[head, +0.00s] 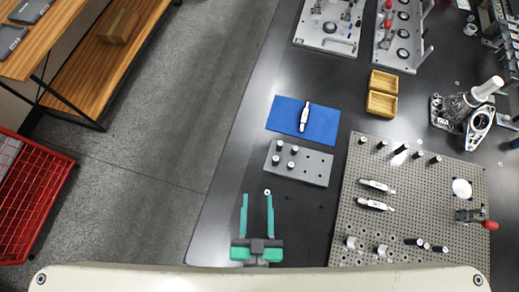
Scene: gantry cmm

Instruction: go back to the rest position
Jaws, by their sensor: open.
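My gripper (257,216) shows at the lower middle of the head view, with two long green fingers pointing up the picture. The fingers are parallel and apart, with nothing between them but dark table top. It is over the left front part of the black table (234,160). The arm behind the gripper is mostly hidden by the pale edge at the bottom. A small ring-like piece (267,192) lies on the table close to the tip of the right finger.
A grey block with pegs (315,168) lies beyond my gripper, and a blue mat (284,116) with a white tool lies behind it. A perforated plate (414,185) with pegs and fixtures fills the right. Wooden trays (383,82) stand farther back. Bare floor (160,150) lies left.

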